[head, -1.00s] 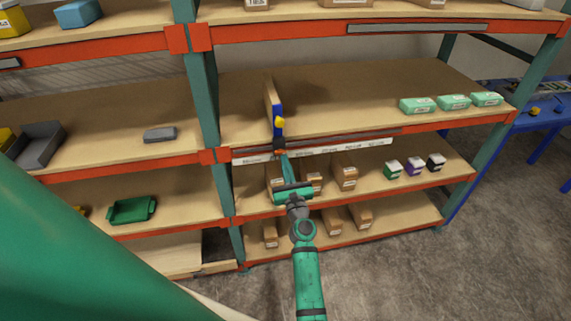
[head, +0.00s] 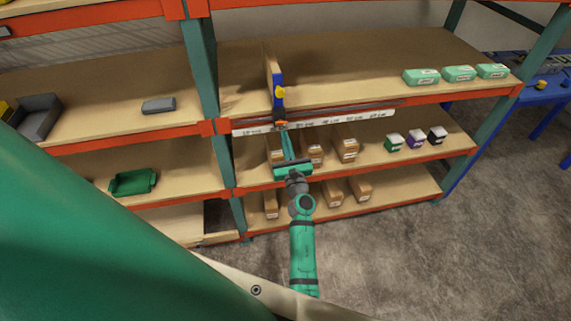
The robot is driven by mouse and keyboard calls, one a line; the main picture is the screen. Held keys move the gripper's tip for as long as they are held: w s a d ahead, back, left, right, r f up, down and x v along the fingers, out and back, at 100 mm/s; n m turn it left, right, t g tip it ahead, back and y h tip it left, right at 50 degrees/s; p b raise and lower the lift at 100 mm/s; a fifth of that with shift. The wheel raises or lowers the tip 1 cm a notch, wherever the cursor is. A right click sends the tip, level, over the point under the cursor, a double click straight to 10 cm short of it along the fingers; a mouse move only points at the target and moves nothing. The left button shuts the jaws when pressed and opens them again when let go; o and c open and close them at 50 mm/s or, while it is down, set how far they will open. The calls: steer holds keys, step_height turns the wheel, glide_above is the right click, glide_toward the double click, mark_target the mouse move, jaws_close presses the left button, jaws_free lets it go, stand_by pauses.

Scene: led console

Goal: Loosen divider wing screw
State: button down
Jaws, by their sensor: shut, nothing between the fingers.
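The divider (head: 271,66) is an upright tan panel with a blue front end (head: 278,82), standing on the middle shelf. A yellow knob-like part (head: 280,92) shows on its front end; it may be the wing screw, but is too small for me to tell its shape. My gripper (head: 284,129) points up at the shelf's front edge, just below the divider's front end. Its fingers are shut and empty. A small orange spot (head: 282,124) shows at the fingertips; I cannot tell whether it is touched.
A scale strip with white labels (head: 360,118) runs along the shelf's front edge. Green boxes (head: 459,73) stand at the shelf's right. The floor at right (head: 420,260) is clear.

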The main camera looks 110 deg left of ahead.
steer(key=f+v, duration=0.1)
steer(key=v, duration=0.9)
steer(key=shift+s+f, duration=0.25)
steer(key=shift+s, duration=0.1)
steer(key=c, duration=2.2)
jaws_free()
steer(key=shift+w, duration=0.15)
steer(key=o, duration=0.9)
steer(key=w+r+m, duration=0.1)
steer(key=w+a+r+m+t+y, duration=0.1)
steer(key=shift+w+r+m, duration=0.2)
steer(key=shift+r+m, duration=0.15)
steer(key=shift+m, duration=0.05)
steer(key=w+a+r+m+t+y, duration=0.1)
steer(key=w+a+r+m+t, duration=0.2)
steer(key=w+r+m+t, duration=0.55)
steer(key=w+a+r+m+t+y, duration=0.1)
steer(key=w+a+r+m+t, duration=0.3)
steer(key=m, duration=1)
steer(key=m+g+h, duration=0.9)
steer(key=m+g, duration=0.1)
steer(key=m, duration=0.2)
glide_toward(282, 124)
steer(key=x, duration=0.7)
steer(key=shift+s+a, duration=0.1)
steer(key=shift+a, duration=0.05)
